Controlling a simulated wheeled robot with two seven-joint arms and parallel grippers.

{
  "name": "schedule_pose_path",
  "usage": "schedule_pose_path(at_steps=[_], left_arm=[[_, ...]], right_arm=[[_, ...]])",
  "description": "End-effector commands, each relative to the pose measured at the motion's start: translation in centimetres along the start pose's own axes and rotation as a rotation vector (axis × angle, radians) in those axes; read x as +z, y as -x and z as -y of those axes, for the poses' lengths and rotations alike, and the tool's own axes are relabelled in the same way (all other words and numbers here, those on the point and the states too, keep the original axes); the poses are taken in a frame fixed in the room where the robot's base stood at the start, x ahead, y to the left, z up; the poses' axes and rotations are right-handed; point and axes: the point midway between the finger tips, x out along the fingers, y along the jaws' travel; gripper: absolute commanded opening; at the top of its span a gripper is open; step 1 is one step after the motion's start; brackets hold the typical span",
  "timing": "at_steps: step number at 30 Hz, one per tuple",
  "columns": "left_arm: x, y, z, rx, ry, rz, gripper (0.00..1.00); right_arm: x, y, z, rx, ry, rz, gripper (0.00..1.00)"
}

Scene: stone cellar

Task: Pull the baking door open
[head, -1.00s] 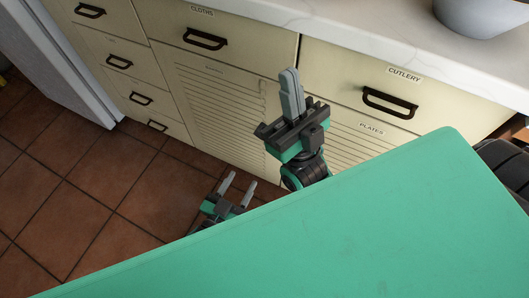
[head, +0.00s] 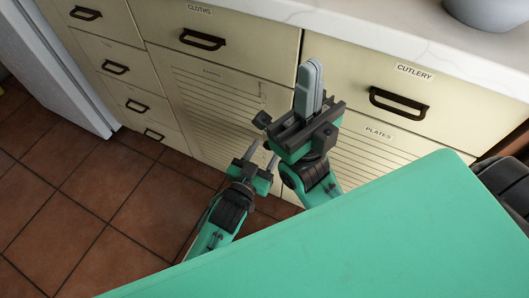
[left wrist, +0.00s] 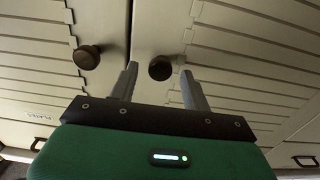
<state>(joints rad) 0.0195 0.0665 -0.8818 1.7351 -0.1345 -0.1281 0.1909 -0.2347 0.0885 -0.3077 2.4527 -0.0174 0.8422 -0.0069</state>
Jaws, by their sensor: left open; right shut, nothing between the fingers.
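The baking door (head: 205,105) is the slatted cream door under the CLOTHS drawer in the head view; its small label is hard to read. It looks closed. Its round dark knob (left wrist: 160,68) shows in the left wrist view, between the fingertips of my open left gripper (left wrist: 159,69). I cannot tell whether they touch it. In the head view my left gripper (head: 261,153) is low, at the door's inner edge, partly behind my right gripper. My right gripper (head: 309,80) is shut and empty, pointing up in front of the cabinet.
The PLATES door (head: 365,150) stands to the right, with its own knob (left wrist: 87,57) close to my left gripper. The CLOTHS drawer (head: 170,25) and CUTLERY drawer (head: 440,80) have dark handles. A white appliance (head: 55,60) stands left. The tiled floor (head: 90,215) is clear.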

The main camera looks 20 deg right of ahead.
Motion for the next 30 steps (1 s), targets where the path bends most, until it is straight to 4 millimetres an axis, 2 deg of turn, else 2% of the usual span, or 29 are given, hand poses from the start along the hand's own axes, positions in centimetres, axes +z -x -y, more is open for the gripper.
schedule_pose_path(at_steps=[10, 15, 18, 30], left_arm=[[-0.1, -0.4, 0.0, 0.0, 0.0, 0.0, 0.48], [0.0, -0.4, 0.0, 0.0, 0.0, 0.0, 0.15], [0.0, -0.4, 0.0, 0.001, 0.0, 0.0, 0.0], [-0.2, 0.6, 0.8, 0.014, -0.004, 0.001, 0.0]], right_arm=[[0.0, 0.0, 0.0, 0.0, -0.001, -0.002, 0.0], [-0.1, -0.1, 0.0, 0.0, -0.001, -0.004, 0.0], [-0.1, -0.1, 0.0, 0.0, -0.001, -0.005, 0.0], [-0.2, -0.8, 0.0, 0.001, 0.0, -0.01, 0.0]])
